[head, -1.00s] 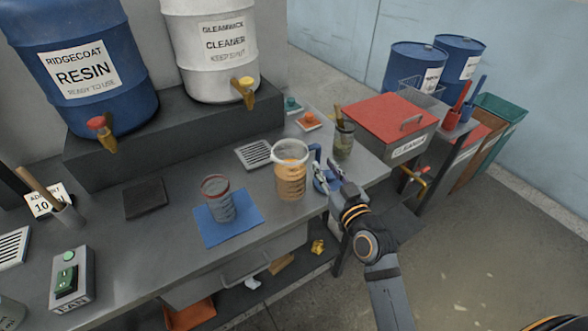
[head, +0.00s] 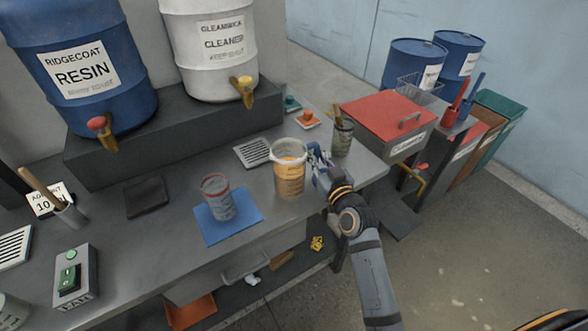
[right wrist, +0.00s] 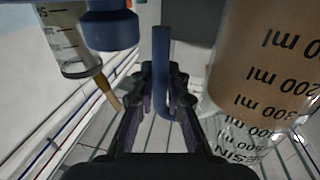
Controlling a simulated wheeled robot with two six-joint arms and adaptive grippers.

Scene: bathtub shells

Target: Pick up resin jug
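The resin jug (head: 289,176) is a clear jug with amber contents and a blue handle on its right side. It stands upright on or very close to the grey bench, right of the blue mat. In the right wrist view its marked wall (right wrist: 265,75) fills the right side, with upside-down "ml" lettering. My right gripper (head: 318,166) is at the handle. In the right wrist view the blue handle (right wrist: 162,70) passes between my two fingers, which sit close against it on both sides. My left gripper is out of view.
A red-rimmed cup (head: 217,198) stands on the blue mat (head: 240,226). A pot with a brush (head: 342,138) stands close right of the jug. A metal grate (head: 252,153) lies behind it. A red-lidded bin (head: 385,122) is beyond the bench's right edge.

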